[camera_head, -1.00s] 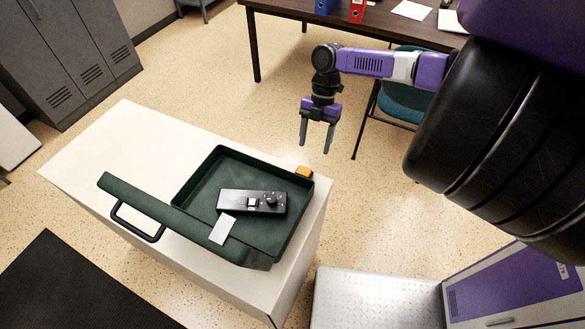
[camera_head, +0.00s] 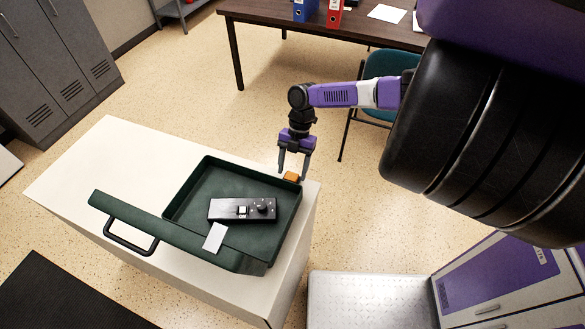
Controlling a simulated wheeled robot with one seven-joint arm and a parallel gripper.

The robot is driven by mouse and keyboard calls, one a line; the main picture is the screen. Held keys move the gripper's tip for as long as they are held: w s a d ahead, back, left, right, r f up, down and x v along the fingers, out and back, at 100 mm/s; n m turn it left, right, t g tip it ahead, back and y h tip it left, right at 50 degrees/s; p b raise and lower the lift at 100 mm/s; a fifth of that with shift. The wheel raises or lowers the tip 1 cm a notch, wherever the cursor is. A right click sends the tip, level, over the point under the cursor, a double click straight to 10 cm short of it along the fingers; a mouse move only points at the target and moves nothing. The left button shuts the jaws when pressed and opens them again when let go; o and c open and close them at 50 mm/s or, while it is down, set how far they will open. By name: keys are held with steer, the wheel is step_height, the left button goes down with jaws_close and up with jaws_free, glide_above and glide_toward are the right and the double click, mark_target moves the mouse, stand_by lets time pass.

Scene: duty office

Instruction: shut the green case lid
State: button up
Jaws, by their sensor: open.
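The green case (camera_head: 187,192) stands open on a white counter. Its lid (camera_head: 165,230) is raised on the near side and seen nearly edge-on, with a black handle (camera_head: 130,243) at its left. A black device (camera_head: 226,211) with a knob and a white card (camera_head: 214,237) lie in or over the case; the card is by the lid's edge. My gripper (camera_head: 293,172) is open and empty, pointing down just beyond the case's far right corner. It is near a small orange block (camera_head: 291,177); I cannot tell whether they touch.
The white counter (camera_head: 85,165) is bare left of the case. A dark desk (camera_head: 260,18) with binders (camera_head: 306,10) and a teal chair (camera_head: 375,75) stand behind. Grey lockers (camera_head: 60,65) are at the left. A black mat (camera_head: 50,295) lies on the floor.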

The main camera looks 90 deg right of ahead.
jaws_close()
steer(key=shift+f, duration=0.1)
steer(key=shift+f+b, duration=0.15)
steer(key=shift+b, duration=0.55)
jaws_free()
steer(key=w+b+v, duration=0.1)
steer(key=v, duration=0.7)
steer(key=shift+s, duration=0.45)
